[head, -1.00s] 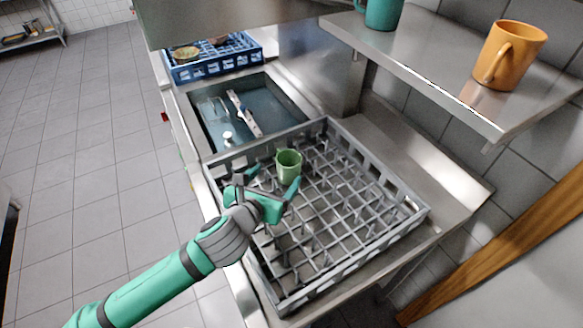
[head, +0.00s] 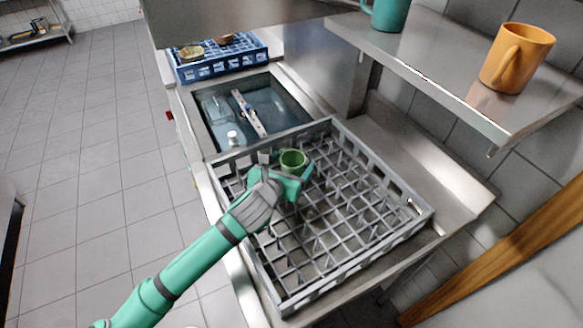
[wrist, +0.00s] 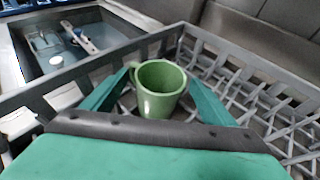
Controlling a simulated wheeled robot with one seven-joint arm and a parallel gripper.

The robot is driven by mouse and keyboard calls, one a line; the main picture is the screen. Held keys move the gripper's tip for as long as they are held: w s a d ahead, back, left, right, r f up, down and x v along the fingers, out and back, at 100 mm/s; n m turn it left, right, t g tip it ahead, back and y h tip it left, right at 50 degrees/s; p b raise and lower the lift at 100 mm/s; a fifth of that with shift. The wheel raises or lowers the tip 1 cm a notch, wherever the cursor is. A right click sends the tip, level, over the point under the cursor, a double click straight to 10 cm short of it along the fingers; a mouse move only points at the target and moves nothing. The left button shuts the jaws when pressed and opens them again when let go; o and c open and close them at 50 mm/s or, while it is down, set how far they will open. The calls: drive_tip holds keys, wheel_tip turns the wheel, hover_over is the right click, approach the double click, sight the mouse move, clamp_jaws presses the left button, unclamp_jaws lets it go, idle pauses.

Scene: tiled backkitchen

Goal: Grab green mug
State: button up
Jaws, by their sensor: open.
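The green mug (head: 293,160) stands upright in the grey dish rack, near its far left part. In the wrist view the mug (wrist: 160,88) sits between my two green fingers, with its handle toward the left finger. My gripper (head: 290,178) is open, with a finger on either side of the mug. I cannot tell whether the left finger touches the handle. The lower part of the mug is hidden by my gripper in the head view.
The grey rack (head: 378,155) has raised walls and upright prongs. A sink (head: 215,108) lies behind it, with a blue crate (head: 222,67) beyond. A shelf (head: 430,72) at upper right holds an orange mug (head: 516,58) and a teal mug (head: 388,14).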

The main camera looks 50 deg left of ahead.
drive_tip(key=c, duration=1.3)
drive_tip(key=shift+r, duration=0.15)
